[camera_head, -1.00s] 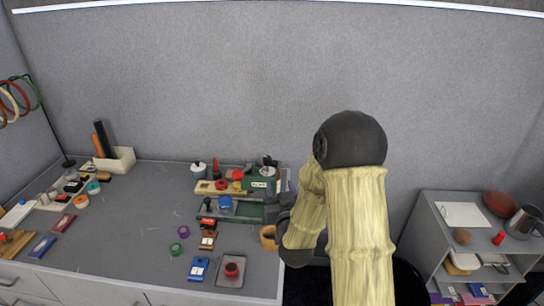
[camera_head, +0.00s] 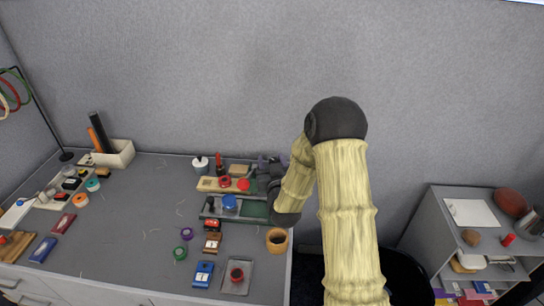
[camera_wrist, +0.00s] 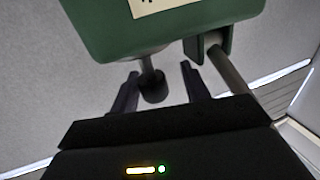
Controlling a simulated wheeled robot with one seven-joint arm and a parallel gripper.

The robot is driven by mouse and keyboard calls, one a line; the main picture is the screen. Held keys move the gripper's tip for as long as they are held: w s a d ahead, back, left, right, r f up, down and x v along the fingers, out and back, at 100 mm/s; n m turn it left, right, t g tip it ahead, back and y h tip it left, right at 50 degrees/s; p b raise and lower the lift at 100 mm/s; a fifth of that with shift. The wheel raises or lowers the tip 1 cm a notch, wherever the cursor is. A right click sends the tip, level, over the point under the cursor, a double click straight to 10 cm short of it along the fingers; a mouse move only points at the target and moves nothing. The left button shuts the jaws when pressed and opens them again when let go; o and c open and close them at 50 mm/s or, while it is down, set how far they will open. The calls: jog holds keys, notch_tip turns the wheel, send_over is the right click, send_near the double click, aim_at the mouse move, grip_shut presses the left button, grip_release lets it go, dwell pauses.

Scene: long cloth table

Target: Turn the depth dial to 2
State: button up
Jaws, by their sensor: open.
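A green machine body (camera_wrist: 160,28) with a pale label (camera_wrist: 155,5) fills the top of the wrist view. A short grey stem with a dark round knob (camera_wrist: 153,88) sticks out from it; I cannot tell whether this is the depth dial. No dial numbers are readable. My gripper (camera_wrist: 161,84) is open, and its two dark fingers stand on either side of the knob, with visible gaps. In the head view my gripper (camera_head: 267,168) is at the table's right end, partly hidden by my arm. The green base (camera_head: 254,208) shows beside my arm, but the upper machine is mostly hidden.
In the wrist view a grey rod (camera_wrist: 230,72) runs beside the right finger. A wooden cup (camera_head: 277,240) stands near the right edge. A grey shelf (camera_head: 440,220) is farther right.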

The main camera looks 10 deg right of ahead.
jog(key=shift+w+d, duration=0.1)
jog(key=shift+d, duration=0.1)
jog(key=shift+a, duration=0.1)
jog(key=shift+s, duration=0.3)
jog(key=shift+c, duration=1)
jog(key=shift+s+d, duration=0.1)
jog(key=shift+d, duration=0.25)
jog(key=c, duration=0.7)
jog(key=shift+a, duration=0.2)
jog(key=shift+c, duration=0.2)
jog(key=shift+d, duration=0.15)
